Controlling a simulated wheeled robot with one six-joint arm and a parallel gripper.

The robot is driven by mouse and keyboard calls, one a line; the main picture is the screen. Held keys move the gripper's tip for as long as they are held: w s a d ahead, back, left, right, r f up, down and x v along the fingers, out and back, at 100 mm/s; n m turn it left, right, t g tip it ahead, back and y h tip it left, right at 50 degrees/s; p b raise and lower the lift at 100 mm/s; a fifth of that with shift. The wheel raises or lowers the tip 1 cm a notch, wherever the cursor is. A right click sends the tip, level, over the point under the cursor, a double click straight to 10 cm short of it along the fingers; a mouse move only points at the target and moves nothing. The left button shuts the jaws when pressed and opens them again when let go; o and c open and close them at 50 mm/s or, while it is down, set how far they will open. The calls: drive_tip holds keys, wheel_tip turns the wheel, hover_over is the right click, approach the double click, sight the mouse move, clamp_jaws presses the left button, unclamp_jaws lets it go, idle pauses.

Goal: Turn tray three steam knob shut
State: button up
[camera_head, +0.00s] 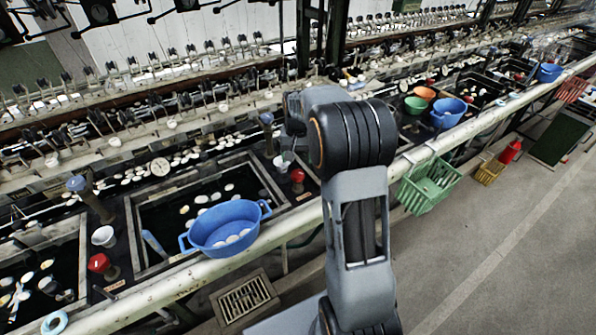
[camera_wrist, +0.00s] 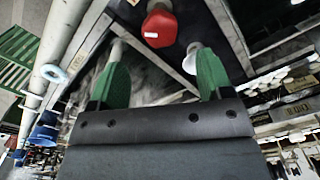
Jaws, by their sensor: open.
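My gripper (camera_wrist: 157,56) is open and empty in the wrist view, its two green-padded fingers apart. A red knob (camera_wrist: 159,27) on a pale stem shows just beyond the fingertips, between them in the picture; I cannot tell the exact gap, and no contact shows. In the head view, one red knob (camera_head: 297,176) stands on the strip beside the middle basin, just left of my arm. Another red knob (camera_head: 98,262) stands between the two left basins. My gripper is hidden behind my arm there. No tray number is readable, so I cannot tell which knob belongs to tray three.
A blue basket (camera_head: 228,240) with white cocoons sits on the front edge of the middle basin (camera_head: 150,213). Blue-topped posts (camera_head: 76,184) (camera_head: 267,118) stand near the knobs. A white cup (camera_head: 104,236) is beside the left knob. A green basket (camera_head: 430,184) hangs from the front rail.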

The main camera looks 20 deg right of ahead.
sight(298, 173)
drive_tip(key=shift+f, duration=3.5)
drive_tip(key=shift+c, duration=0.2)
drive_tip(key=c, duration=0.9)
